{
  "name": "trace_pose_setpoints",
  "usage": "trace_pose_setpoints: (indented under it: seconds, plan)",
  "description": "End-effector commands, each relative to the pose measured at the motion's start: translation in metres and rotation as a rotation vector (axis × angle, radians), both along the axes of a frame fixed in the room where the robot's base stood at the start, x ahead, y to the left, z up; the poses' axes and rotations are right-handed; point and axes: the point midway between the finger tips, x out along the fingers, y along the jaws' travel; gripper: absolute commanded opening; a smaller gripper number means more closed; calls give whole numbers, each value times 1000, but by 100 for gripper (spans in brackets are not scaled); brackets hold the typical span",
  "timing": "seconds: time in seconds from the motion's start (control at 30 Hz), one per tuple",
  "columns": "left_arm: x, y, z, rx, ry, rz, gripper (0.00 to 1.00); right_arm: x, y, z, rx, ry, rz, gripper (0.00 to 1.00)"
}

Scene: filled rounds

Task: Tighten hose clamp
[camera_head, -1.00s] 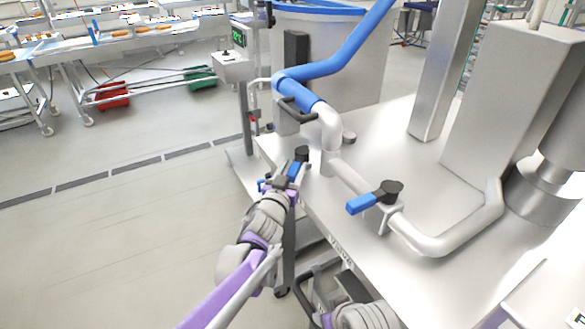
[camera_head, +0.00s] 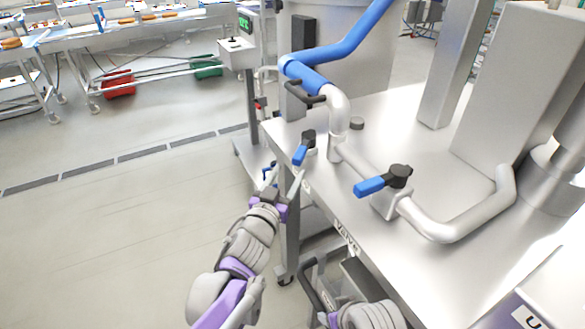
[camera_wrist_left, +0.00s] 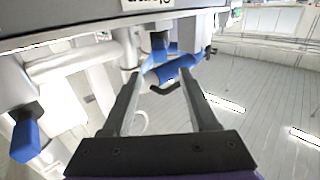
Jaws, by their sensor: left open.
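A blue hose (camera_head: 338,58) ends on a silver pipe (camera_head: 337,108) at the table's far left corner. A dark clamp lever (camera_head: 306,97) sits at this joint; it also shows in the left wrist view (camera_wrist_left: 165,90), beyond the fingertips. A near valve has a blue handle (camera_head: 301,155) with a black top. A second blue handle (camera_head: 370,187) is on the pipe farther right. My left gripper (camera_head: 285,177) is open and empty, just below the near blue handle at the table's edge, apart from the clamp. My right gripper is not visible.
The steel table (camera_head: 395,268) carries pipes and a tall metal box (camera_head: 505,90) at right. A post with a display box (camera_head: 237,53) stands behind the table's left side. Red (camera_head: 118,84) and green (camera_head: 207,68) bins lie far left. The left floor is clear.

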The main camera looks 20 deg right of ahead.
Motion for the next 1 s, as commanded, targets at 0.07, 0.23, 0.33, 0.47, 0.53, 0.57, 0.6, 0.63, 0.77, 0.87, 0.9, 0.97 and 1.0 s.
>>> trace_pose_setpoints:
  seconds: [0.07, 0.23, 0.33, 0.47, 0.53, 0.57, 0.6, 0.63, 0.77, 0.87, 0.9, 0.97, 1.0]
  plan:
    - [-5, 4, -1, 0, 0, 0, 60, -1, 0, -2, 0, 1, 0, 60]
    - [-9, 6, 0, 0, 0, 0, 60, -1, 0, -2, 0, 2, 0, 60]
    - [-8, 6, 1, 0, 0, 0, 60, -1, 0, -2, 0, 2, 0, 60]
    - [-8, 7, 1, 1, 1, 2, 60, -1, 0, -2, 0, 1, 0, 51]
    - [-8, 16, -1, 7, 11, 24, 60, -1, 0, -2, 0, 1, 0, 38]
    - [-7, 24, -2, 15, 20, 44, 60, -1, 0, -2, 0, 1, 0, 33]
    - [-7, 39, -5, 25, 41, 81, 60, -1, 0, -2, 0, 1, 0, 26]
    - [-7, 54, -8, 39, 61, 116, 60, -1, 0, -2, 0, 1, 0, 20]
    - [-24, 145, -35, 120, 220, 322, 60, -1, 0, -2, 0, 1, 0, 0]
    - [-63, 216, -70, 194, 401, 466, 60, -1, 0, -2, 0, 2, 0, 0]
    - [-83, 240, -86, 220, 480, 508, 60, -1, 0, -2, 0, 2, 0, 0]
    - [-118, 269, -110, 254, 605, 554, 60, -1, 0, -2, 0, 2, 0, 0]
    - [-143, 284, -126, 274, 690, 574, 60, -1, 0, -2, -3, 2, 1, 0]
